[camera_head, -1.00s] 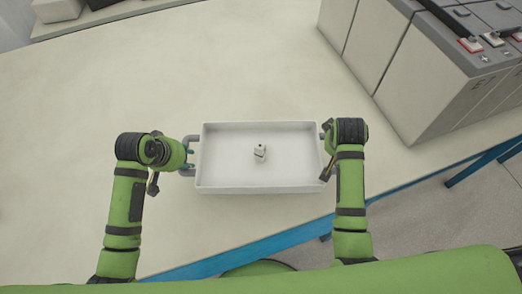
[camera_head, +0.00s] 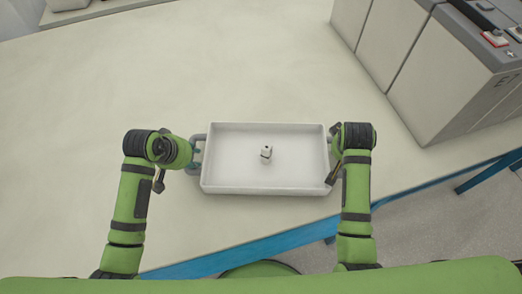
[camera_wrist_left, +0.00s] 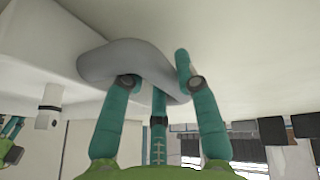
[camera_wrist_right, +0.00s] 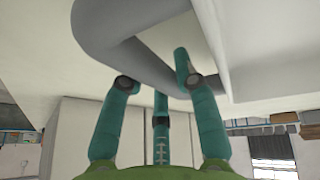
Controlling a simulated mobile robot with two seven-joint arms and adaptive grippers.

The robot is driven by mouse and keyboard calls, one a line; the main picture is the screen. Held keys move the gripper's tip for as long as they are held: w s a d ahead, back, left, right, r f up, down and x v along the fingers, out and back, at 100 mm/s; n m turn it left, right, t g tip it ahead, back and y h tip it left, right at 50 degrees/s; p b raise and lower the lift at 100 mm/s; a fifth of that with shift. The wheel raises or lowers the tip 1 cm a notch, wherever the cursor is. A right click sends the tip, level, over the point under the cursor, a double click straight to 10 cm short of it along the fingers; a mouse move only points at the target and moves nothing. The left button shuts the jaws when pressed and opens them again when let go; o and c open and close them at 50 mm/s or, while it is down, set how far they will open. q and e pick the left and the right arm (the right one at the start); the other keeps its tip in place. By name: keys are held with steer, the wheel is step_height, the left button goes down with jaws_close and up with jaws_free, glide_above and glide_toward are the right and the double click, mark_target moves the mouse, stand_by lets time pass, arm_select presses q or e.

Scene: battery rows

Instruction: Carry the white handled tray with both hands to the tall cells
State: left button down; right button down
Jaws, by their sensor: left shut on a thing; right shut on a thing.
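The white handled tray (camera_head: 225,167) is in the middle of the head view, level, over the pale bench top; I cannot tell how far above it. My left gripper (camera_head: 194,156) is shut on the tray's left grey handle; teal fingers wrap the handle (camera_wrist_left: 115,62) in the left wrist view. My right gripper (camera_head: 334,168) is shut on the right handle (camera_wrist_right: 110,30), seen in the right wrist view and mostly hidden in the head view. The tall cells (camera_head: 440,85) stand at the upper right.
The pale bench top (camera_head: 110,90) is clear to the left of and beyond the tray. Its blue front edge (camera_head: 280,243) runs up towards the right, close to my body. Grey boxes on a raised ledge (camera_head: 65,8) show at the top left.

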arm_select(q)
steer(key=shift+f+b, duration=0.3)
steer(key=shift+f, duration=0.2)
arm_select(e)
steer(key=shift+f, duration=0.55)
arm_select(q)
steer(key=c, duration=0.9)
jaws_free()
steer(key=shift+r, duration=0.15)
steer(key=shift+c, duration=0.2)
arm_select(e)
steer(key=c, duration=0.9)
jaws_free()
steer(key=shift+r, duration=0.2)
steer(key=shift+c, duration=0.2)
arm_select(q)
steer(key=v, duration=0.8)
steer(key=shift+a, duration=0.1)
arm_select(e)
steer(key=shift+a+r, duration=0.1)
steer(key=shift+r, duration=0.1)
steer(key=v, duration=1.1)
steer(key=shift+s+r, duration=0.2)
steer(key=shift+r, duration=0.1)
steer(key=shift+a, duration=0.1)
